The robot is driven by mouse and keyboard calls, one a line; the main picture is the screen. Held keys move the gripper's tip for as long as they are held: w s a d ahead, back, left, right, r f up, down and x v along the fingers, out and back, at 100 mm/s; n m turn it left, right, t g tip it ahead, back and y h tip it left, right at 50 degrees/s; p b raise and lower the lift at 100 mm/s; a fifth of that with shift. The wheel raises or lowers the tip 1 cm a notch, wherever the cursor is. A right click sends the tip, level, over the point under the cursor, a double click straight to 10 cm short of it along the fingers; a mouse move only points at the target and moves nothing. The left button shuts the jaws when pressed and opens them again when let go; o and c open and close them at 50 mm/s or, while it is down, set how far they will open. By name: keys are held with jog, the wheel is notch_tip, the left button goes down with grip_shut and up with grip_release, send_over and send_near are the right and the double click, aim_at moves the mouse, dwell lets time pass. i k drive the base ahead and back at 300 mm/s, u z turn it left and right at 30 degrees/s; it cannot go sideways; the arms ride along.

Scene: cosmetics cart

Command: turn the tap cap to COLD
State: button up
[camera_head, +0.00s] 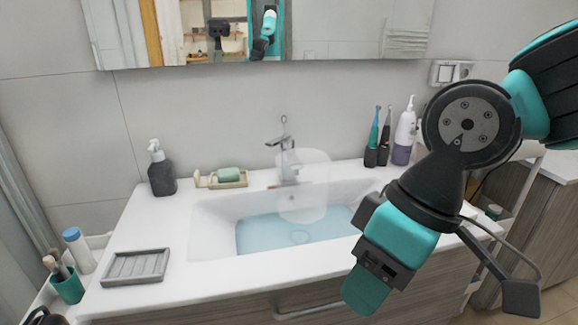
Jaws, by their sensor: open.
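The chrome tap (288,165) stands at the back of the white sink (205,235), against the wall. Its cap (279,140) has a lever pointing up and to the left; any COLD marking is too small to read. A pale translucent shape (303,195) hangs in front of the tap and covers part of its spout. My gripper (368,288) is at the lower right, above the front edge of the sink, well apart from the tap and pointing down. It is open and holds nothing that I can see; one finger hides most of the other.
Bluish water (290,232) lies in the basin. A dark soap bottle (161,172) and a green soap on a dish (229,177) stand left of the tap. Toothbrushes (374,140) and a white-purple bottle (404,135) stand right. A grey tray (136,266) lies front left. A mirror (340,30) hangs above.

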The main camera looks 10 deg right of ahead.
aim_at(291, 143)
jog(key=u, duration=0.65)
jog(key=i, duration=0.85)
jog(key=z, duration=0.1)
